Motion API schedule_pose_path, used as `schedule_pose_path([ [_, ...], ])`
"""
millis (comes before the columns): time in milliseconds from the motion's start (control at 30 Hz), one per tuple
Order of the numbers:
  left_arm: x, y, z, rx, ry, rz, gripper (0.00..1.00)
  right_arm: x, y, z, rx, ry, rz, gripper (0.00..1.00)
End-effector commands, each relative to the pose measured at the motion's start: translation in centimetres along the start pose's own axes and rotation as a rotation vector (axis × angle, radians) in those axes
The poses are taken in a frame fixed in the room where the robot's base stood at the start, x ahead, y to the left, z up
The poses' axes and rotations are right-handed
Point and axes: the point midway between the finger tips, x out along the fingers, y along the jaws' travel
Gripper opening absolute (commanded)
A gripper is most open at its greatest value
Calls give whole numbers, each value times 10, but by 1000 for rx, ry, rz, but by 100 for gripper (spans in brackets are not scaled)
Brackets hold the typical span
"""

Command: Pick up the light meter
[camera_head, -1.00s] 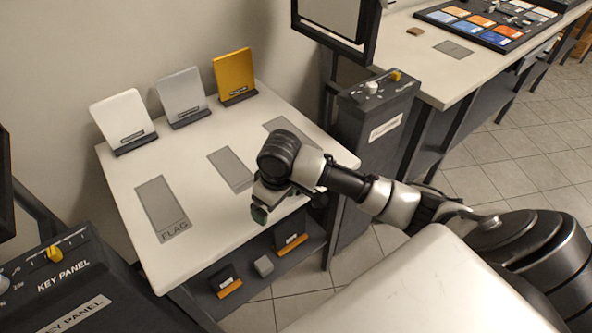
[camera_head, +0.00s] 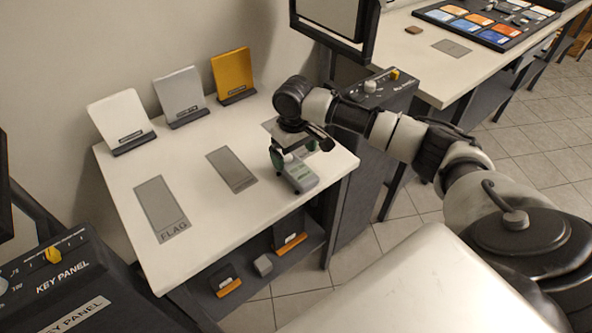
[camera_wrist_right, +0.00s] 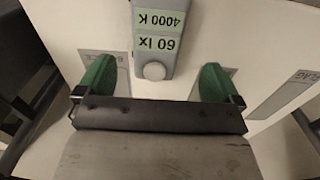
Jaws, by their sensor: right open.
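The light meter (camera_head: 303,181) is a small grey device lying near the front right edge of the white table. In the right wrist view the light meter (camera_wrist_right: 151,22) shows two green readouts, "60 lx" and "4000 K", and a pale round dome at its near end. My right gripper (camera_head: 284,164) is over the meter's far part in the head view and hides some of it. In the right wrist view my right gripper (camera_wrist_right: 156,80) is open, its green fingertips apart on either side of the meter's dome end, with gaps to both. My left gripper is not in view.
White (camera_head: 121,116), grey (camera_head: 181,92) and yellow (camera_head: 233,72) panels stand along the table's back. Grey marked patches, one labelled "FLAG" (camera_head: 160,203), lie on the white table (camera_head: 205,222). Key panel boxes flank it. Small items sit on the shelf below.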

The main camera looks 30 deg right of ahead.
Motion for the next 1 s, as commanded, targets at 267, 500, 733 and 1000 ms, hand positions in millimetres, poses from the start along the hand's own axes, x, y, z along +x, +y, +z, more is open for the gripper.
schedule_pose_path([
  [267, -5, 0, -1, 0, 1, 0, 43, 33, 5, 2, 1, -2, 1, 96],
  [500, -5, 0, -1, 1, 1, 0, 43, 54, 5, 1, -1, 1, 0, 96],
  [733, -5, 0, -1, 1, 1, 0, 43, 54, 5, 1, -1, 1, 0, 90],
  [1000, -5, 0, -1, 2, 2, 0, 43, 54, 5, 1, -1, 1, 0, 48],
])
